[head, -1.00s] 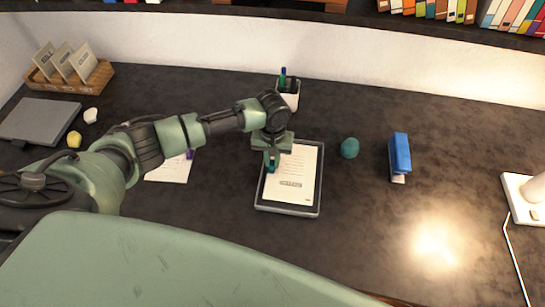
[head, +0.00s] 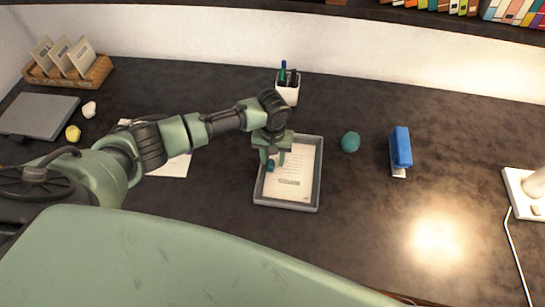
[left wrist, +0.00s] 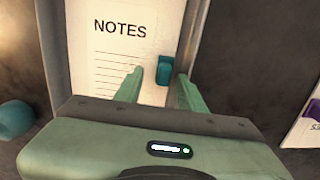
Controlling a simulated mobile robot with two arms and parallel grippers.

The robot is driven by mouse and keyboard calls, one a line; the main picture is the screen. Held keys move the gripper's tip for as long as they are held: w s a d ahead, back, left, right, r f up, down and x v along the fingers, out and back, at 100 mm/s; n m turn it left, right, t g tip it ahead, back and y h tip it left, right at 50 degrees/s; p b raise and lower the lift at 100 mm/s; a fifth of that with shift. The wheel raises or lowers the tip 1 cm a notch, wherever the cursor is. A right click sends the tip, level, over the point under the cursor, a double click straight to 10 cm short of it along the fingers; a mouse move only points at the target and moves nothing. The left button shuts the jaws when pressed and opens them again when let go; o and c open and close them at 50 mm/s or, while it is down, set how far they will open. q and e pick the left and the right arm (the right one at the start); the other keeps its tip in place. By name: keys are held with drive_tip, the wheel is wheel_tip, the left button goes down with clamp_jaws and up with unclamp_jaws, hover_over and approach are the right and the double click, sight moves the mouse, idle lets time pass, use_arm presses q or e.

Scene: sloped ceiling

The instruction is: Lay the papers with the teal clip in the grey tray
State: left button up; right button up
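The papers with the teal clip (head: 292,178) lie inside the grey tray (head: 289,205), printed side up; the left wrist view shows "NOTES" on them (left wrist: 110,55). The teal clip (left wrist: 165,70) is on one edge of the papers, close to the tray wall. My left gripper (head: 272,160) is just above the clip end of the papers. Its two fingers stand apart with the clip between and beyond them, and it holds nothing. My right gripper is not in view.
Other papers (head: 172,166) with a purple clip (left wrist: 312,110) lie left of the tray, partly behind my arm. A pen cup (head: 287,95) stands behind the tray.

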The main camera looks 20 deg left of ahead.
use_arm(q)
wheel_tip(320, 180, up, 8)
drive_tip(key=shift+f+b, duration=0.1)
drive_tip(key=shift+b, duration=0.5)
drive_tip(key=shift+f, duration=0.1)
idle(0.5)
